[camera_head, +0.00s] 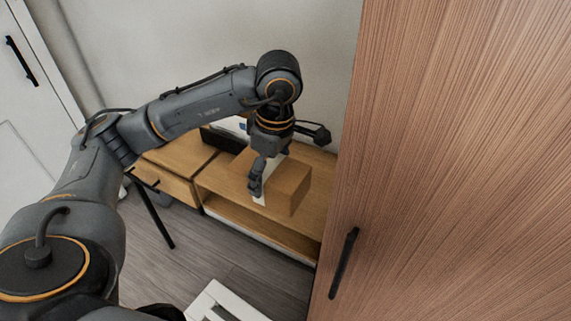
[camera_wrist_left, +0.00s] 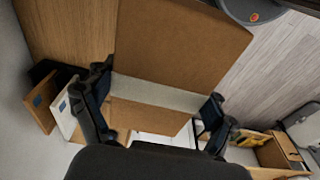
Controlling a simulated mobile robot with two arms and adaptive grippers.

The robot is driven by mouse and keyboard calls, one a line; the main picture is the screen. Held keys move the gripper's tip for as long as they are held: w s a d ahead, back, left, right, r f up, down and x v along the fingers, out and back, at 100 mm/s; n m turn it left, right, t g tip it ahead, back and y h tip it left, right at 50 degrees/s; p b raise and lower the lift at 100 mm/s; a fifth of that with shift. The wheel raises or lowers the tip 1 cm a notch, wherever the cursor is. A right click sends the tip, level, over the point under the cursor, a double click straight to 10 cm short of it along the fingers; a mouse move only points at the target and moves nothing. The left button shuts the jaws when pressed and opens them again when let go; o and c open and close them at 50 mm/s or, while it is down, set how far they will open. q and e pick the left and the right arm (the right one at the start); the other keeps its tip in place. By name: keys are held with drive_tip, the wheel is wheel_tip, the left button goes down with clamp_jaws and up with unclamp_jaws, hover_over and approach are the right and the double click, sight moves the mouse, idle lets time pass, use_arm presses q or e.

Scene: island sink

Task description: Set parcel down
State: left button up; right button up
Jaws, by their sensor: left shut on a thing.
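The parcel is a brown cardboard box (camera_head: 290,187) with a pale band of tape, in the middle of the head view. My left gripper (camera_head: 257,183) points down and is shut on it, its fingers at the left side of the box. In the left wrist view the parcel (camera_wrist_left: 182,40) fills the upper middle, with a finger on each side of it at the pale band. The parcel shows over the top of a low wooden cabinet (camera_head: 212,180); I cannot tell whether it touches that top. My right gripper is in neither view.
A tall wood-grain door (camera_head: 460,150) with a black handle (camera_head: 343,263) fills the right side. Dark and white items (camera_head: 225,137) stand at the back of the low cabinet, near the wall. A white frame (camera_head: 222,302) stands on the grey floor in front.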

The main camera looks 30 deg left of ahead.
use_arm(q)
drive_tip(key=w+f, duration=0.2)
drive_tip(key=w, duration=0.1)
drive_tip(key=w+d+f+p, duration=0.1)
drive_tip(key=w+f, duration=0.2)
drive_tip(key=w, duration=0.1)
drive_tip(key=w+f+p, duration=0.1)
drive_tip(key=w+f, duration=0.2)
drive_tip(key=w, duration=0.1)
drive_tip(key=shift+d, duration=0.25)
drive_tip(key=shift+w+f, duration=0.4)
drive_tip(key=shift+f, duration=0.3)
wheel_tip(320, 180, down, 2)
drive_tip(key=shift+f, duration=0.45)
drive_tip(key=o, duration=1.2)
drive_tip(key=shift+r, duration=0.2)
wheel_tip(320, 180, up, 12)
drive_tip(key=d+b, duration=0.1)
drive_tip(key=shift+d, duration=0.3)
